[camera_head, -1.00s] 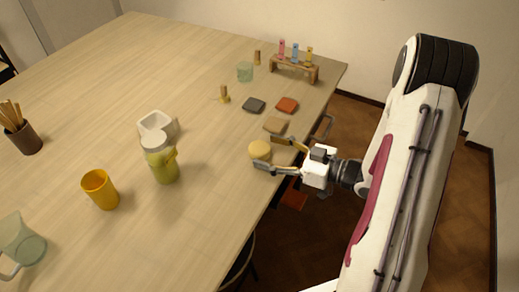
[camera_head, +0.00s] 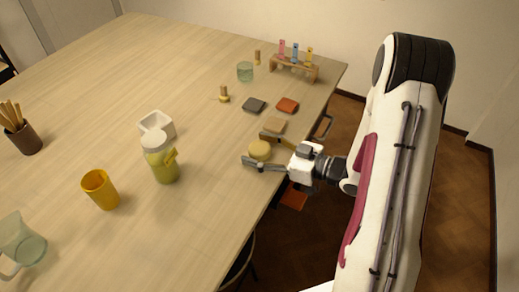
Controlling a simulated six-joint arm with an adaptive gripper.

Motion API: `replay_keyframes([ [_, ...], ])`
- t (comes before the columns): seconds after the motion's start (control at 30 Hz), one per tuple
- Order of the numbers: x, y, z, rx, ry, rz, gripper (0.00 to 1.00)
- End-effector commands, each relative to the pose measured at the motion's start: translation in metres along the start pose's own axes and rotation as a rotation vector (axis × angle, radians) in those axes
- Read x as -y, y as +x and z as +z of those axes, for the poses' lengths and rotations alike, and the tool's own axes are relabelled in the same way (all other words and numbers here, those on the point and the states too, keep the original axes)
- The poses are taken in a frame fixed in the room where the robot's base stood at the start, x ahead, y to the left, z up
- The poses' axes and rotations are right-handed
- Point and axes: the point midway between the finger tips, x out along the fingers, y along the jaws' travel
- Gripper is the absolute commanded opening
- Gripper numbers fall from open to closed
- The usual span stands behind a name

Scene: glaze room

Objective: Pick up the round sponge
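The round sponge (camera_head: 260,149) is a yellow disc lying on the table near its right edge. My gripper (camera_head: 254,149) is open, with one finger on the far side of the sponge and the other on its near side. The sponge sits between the two fingers, near their tips. I cannot tell whether either finger touches it.
A tan square (camera_head: 274,125), a dark grey square (camera_head: 254,105) and a red square (camera_head: 287,105) lie just beyond the gripper. A green bottle (camera_head: 161,160) stands to the left. The table between is clear.

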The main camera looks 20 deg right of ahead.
Motion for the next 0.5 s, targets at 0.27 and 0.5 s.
replay_keyframes([
  [0.27, 0.0000, -0.0001, 0.0000, 0.000, 0.000, 0.000, 0.30],
  [0.5, 0.0000, -0.0002, -0.0006, 0.000, 0.000, 0.000, 0.30],
])
